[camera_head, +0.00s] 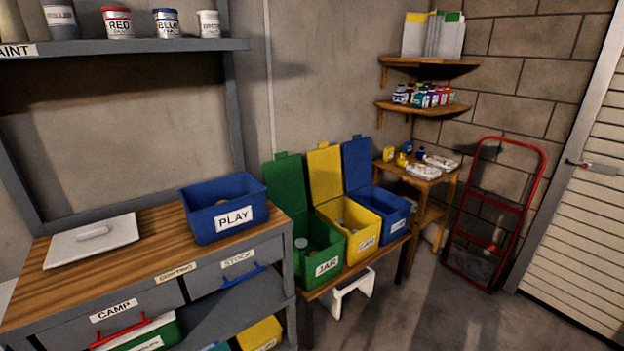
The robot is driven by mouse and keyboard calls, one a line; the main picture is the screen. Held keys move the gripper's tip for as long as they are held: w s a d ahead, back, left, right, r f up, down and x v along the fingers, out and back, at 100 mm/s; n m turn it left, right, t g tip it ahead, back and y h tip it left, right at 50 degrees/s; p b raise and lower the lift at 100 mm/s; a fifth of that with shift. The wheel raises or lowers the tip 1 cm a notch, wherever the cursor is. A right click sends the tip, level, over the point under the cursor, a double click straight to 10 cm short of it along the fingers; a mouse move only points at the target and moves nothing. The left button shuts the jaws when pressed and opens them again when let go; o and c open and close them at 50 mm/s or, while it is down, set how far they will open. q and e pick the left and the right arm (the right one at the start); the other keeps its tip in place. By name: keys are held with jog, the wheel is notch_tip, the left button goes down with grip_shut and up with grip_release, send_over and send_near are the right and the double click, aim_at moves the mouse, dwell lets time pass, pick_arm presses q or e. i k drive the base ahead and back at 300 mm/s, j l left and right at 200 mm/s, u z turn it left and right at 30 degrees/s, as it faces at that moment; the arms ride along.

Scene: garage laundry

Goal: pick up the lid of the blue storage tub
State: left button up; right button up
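A blue tub (205,228) labelled PLAY stands on the wooden bench top, with its top open. A flat off-white lid (68,250) with a raised grip bar (93,232) lies on the same bench to the left of the tub, apart from it. The view does not show for certain that this lid belongs to the blue tub. Neither of my grippers is in view.
The bench (160,240) has drawers with red and blue handles. To its right, green (326,268), yellow (363,242) and blue (392,222) bins stand with hinged lids raised. A shelf (120,47) with paint cans hangs above. Bare bench lies between lid and tub.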

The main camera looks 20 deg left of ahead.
aim_at(74, 244)
jog(key=u, duration=2.05)
